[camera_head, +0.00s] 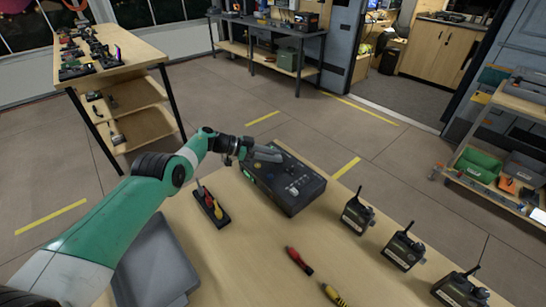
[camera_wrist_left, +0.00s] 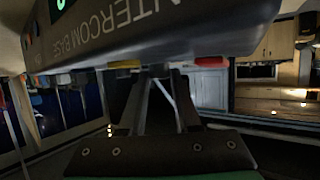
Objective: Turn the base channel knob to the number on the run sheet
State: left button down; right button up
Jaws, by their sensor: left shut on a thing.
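The dark intercom base (camera_head: 300,203) lies on the wooden table, with several small knobs or buttons on top and a green display on its left side. My left gripper (camera_head: 268,154) reaches over its far part. In the left wrist view the intercom base (camera_wrist_left: 200,35) appears upside down with its lettering. The gripper's fingers (camera_wrist_left: 161,74) are close together against its panel, between a yellow piece (camera_wrist_left: 123,64) and a red piece (camera_wrist_left: 211,62). They are shut on a knob there, mostly hidden by the fingers. Its number cannot be read. I cannot make out a run sheet. My right gripper is out of view.
Three handheld radios with antennas stand to the right, the nearest of them to the base (camera_head: 357,213). A small tool rack (camera_head: 212,206) and a grey tray (camera_head: 155,265) lie left. A red-handled tool (camera_head: 298,260) and a yellow one (camera_head: 333,294) lie in front.

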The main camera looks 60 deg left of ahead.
pick_arm(q)
jog(key=c, duration=0.6)
grip_release()
jog(key=p+v, duration=0.3)
jog(key=r+p+v, duration=0.1)
jog(key=p+v, duration=0.2)
jog(key=shift+s+a+p, duration=0.1)
jog(key=shift+p, duration=0.2)
jog(key=v, duration=0.1)
jog(key=p+v, duration=0.1)
jog(key=v, duration=0.1)
jog(key=p+v, duration=0.1)
jog(key=shift+s+a+f, duration=0.1)
jog(key=shift+s+f, duration=0.1)
jog(key=shift+s, duration=0.4)
